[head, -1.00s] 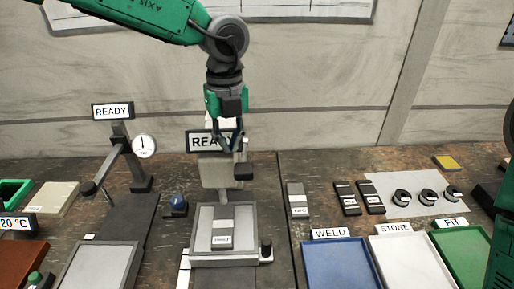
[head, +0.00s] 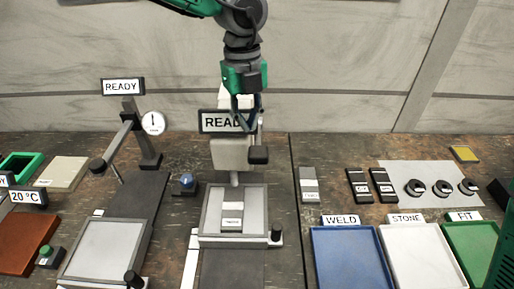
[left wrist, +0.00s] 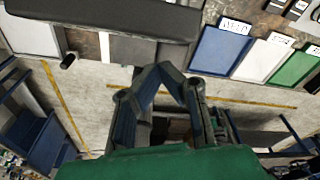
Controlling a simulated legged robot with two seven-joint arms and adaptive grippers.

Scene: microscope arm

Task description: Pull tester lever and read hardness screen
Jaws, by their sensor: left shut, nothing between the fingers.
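The middle tester has a pale head (head: 230,152) and a screen (head: 218,122) reading READY, with its right end covered by my gripper. Its lever has a black knob (head: 258,155) at the head's right side. A grey labelled sample block (head: 232,216) lies on the stage below. My left gripper (head: 247,122) is shut and empty, pointing down in front of the screen's right end, just above the knob. Whether it touches the lever is unclear. In the left wrist view its fingers (left wrist: 160,72) meet below a large dark bar (left wrist: 100,18). My right gripper is out of view.
A second stand with a dial gauge (head: 153,123) and another READY screen (head: 122,87) stands on the left. The blue tray (head: 350,262), white tray (head: 418,258) and green tray (head: 475,248) lie at the right. Dark blocks and rings lie behind them.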

